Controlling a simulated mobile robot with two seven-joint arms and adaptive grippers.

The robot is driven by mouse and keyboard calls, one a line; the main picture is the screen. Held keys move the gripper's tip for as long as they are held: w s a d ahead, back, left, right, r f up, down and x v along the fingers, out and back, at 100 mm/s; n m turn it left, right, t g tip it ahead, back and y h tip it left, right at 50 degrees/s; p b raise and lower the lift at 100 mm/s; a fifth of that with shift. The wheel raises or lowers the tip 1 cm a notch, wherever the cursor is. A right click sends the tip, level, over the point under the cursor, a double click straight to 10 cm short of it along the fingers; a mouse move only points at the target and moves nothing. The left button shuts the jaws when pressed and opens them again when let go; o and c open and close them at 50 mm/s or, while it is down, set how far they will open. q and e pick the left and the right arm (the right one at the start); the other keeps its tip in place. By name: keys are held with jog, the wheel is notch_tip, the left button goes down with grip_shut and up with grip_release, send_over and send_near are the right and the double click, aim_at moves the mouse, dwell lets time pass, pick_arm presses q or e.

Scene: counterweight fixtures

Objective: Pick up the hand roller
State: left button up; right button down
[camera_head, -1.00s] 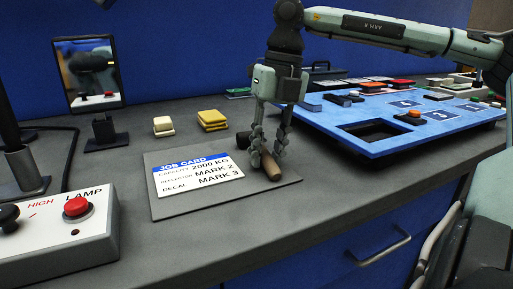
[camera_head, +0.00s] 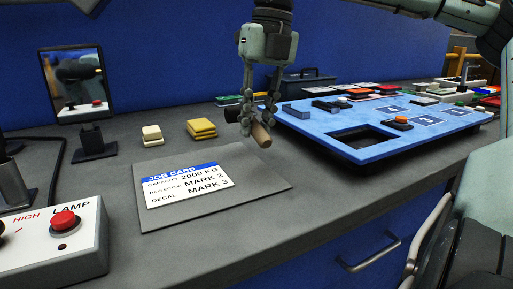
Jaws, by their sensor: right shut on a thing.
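The hand roller shows as a brown wooden handle (camera_head: 261,135) with a dark end behind it. My right gripper (camera_head: 256,122) is shut on it and holds it above the counter, over the far right part of the grey mat. The fingers hide the middle of the roller. The handle points toward the front right and tilts slightly down. My left gripper is not in view.
A grey mat (camera_head: 262,188) bears a job card (camera_head: 187,185). A blue fixture board (camera_head: 350,150) with a dark recess stands just right of the roller. Yellow blocks (camera_head: 201,128), a cream block (camera_head: 152,135) and a lamp box (camera_head: 75,253) are to the left.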

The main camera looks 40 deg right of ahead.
aim_at(257, 122)
pick_arm(q)
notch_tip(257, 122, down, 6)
jog(key=p, duration=0.2)
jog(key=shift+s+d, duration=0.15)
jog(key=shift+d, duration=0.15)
pick_arm(e)
notch_tip(257, 122, up, 20)
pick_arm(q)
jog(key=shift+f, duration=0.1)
pick_arm(e)
jog(key=shift+r, duration=0.1)
jog(key=c, duration=1.9)
grip_release()
grip_shut()
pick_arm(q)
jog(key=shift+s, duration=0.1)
